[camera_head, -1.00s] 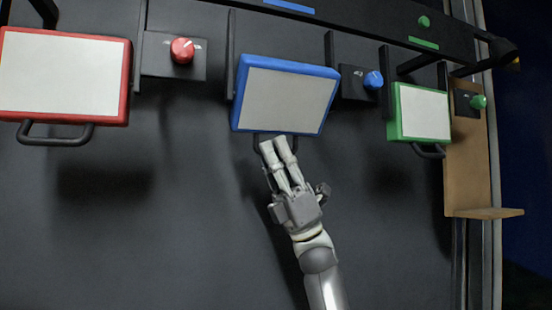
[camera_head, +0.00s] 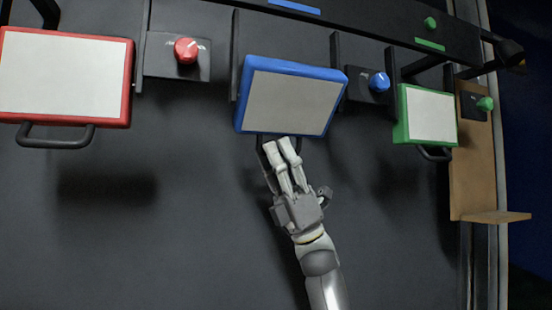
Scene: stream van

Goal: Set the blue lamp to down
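The blue lamp (camera_head: 291,101) is a flat panel with a blue frame and a pale face, mounted in the middle of the dark wall and leaning slightly. Its dark handle (camera_head: 259,144) hangs below its lower edge and is mostly hidden by my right gripper. The blue knob (camera_head: 379,82) is on a dark plate to the lamp's right. My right gripper (camera_head: 282,146) reaches up from below, with its two fingers close together at the handle and the lamp's lower edge. Whether the fingers grip the handle is hidden. My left gripper is not in view.
A red lamp (camera_head: 64,75) with its handle is at the left, beside a red knob (camera_head: 186,50). A smaller green lamp (camera_head: 430,115) and a green knob (camera_head: 485,104) are at the right. A wooden bracket (camera_head: 472,185) stands at the right edge. Below the lamps the dark surface is clear.

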